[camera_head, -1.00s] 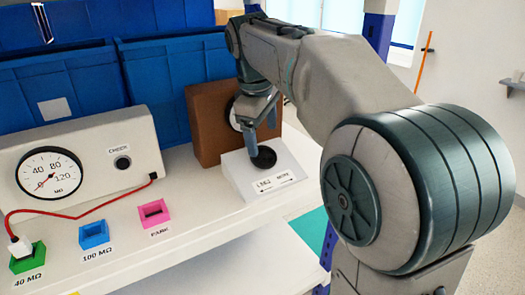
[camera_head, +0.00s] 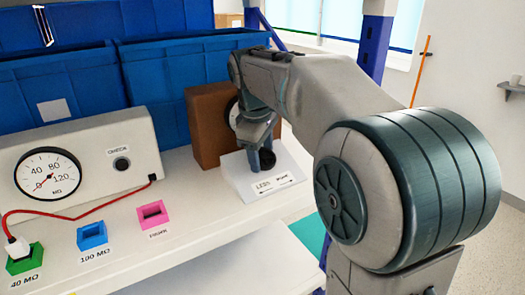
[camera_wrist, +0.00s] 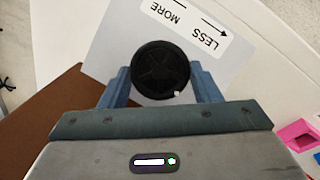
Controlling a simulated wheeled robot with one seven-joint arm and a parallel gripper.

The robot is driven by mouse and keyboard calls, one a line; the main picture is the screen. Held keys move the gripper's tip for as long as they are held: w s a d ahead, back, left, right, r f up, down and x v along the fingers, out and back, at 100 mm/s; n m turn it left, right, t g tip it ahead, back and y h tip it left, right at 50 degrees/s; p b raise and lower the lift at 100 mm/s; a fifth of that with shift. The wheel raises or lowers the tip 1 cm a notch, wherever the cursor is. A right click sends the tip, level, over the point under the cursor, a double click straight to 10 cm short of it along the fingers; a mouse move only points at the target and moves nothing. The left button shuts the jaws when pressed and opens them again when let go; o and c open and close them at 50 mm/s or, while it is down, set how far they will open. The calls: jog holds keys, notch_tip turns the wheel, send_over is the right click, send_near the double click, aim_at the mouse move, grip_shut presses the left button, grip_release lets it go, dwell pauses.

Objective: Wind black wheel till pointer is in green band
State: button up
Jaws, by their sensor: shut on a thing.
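The black wheel (camera_wrist: 160,69) sits on a white base plate (camera_wrist: 103,55) marked LESS and MORE with arrows. My gripper (camera_wrist: 160,85) is shut on the wheel, one finger on each side of it in the wrist view. In the head view the wheel (camera_head: 267,160) is partly covered by my gripper (camera_head: 262,150). Behind it stands a brown box (camera_head: 207,125) with a round white dial (camera_head: 233,112), mostly hidden by my arm. The dial's pointer and green band cannot be seen.
Green (camera_head: 25,259), blue (camera_head: 92,235) and pink (camera_head: 153,214) sockets lie in front; a red cable ends at the green one. Blue bins (camera_head: 165,85) stand behind.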

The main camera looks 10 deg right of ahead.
jog(key=shift+w+d+r+m, duration=0.1)
jog(key=shift+d+r+m, duration=0.1)
jog(key=shift+m, duration=0.1)
jog(key=shift+p, duration=0.45)
jog(key=m+p, duration=0.2)
jog(key=m, duration=0.1)
jog(key=shift+w+r+g+y, duration=0.1)
jog(key=shift+r+g+y, duration=0.1)
jog(key=shift+g+y, duration=0.15)
jog(key=m+y+p, duration=0.1)
jog(key=m, duration=0.1)
jog(key=m+y+p, duration=0.1)
jog(key=m+p, duration=0.1)
jog(key=m, duration=0.1)
jog(key=shift+w+d, duration=0.1)
jog(key=shift+d, duration=0.1)
jog(key=m+y+p, duration=0.1)
jog(key=m, duration=0.3)
jog(key=shift+d+f+m+p, duration=0.1)
jog(key=shift+d+m+p, duration=0.05)
jog(key=shift+m+p, duration=0.15)
jog(key=shift+d+m+y+p, duration=0.1)
jog(key=shift+m+y+p, duration=0.55)
jog(key=shift+m, duration=1.75)
